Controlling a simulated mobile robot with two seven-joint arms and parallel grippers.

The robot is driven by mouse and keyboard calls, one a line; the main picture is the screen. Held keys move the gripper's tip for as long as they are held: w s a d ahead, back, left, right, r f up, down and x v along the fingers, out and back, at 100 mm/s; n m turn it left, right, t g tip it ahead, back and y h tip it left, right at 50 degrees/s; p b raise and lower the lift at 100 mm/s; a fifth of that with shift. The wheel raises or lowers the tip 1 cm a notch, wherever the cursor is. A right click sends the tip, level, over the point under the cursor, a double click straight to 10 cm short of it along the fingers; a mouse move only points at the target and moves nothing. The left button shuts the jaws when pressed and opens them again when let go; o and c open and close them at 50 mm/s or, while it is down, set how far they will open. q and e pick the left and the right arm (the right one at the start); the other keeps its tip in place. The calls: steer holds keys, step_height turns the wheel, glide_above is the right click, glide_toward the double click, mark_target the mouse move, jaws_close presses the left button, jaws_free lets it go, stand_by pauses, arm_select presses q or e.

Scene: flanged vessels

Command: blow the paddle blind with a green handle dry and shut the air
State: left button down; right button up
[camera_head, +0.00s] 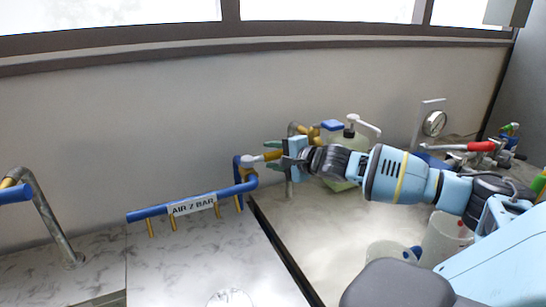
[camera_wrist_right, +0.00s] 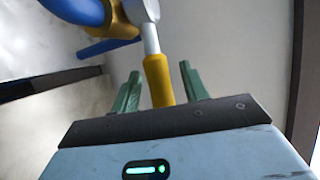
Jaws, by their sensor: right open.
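The blue air bar (camera_head: 150,212) bears the sign "AIR Z BAR" and has several brass nozzles pointing down. At its right end is a valve with a metal lever (camera_head: 252,158) and yellow grip. My right gripper (camera_head: 275,157) is open at this lever. In the right wrist view the yellow grip (camera_wrist_right: 158,78) lies between the open green fingers (camera_wrist_right: 161,90), with gaps showing on both sides. I cannot make out a paddle blind with a green handle in either view. No airflow can be seen. My left gripper is out of view.
A tap with a blue handle (camera_head: 332,125) and a white-pump bottle (camera_head: 358,125) stand behind my right gripper. A gauge (camera_head: 434,123) and a red-handled valve (camera_head: 481,146) are at right. White containers (camera_head: 445,238) stand below my arm. The left counter (camera_head: 190,262) is mostly clear.

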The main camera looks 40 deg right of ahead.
jaws_close()
stand_by(0.3)
stand_by(0.3)
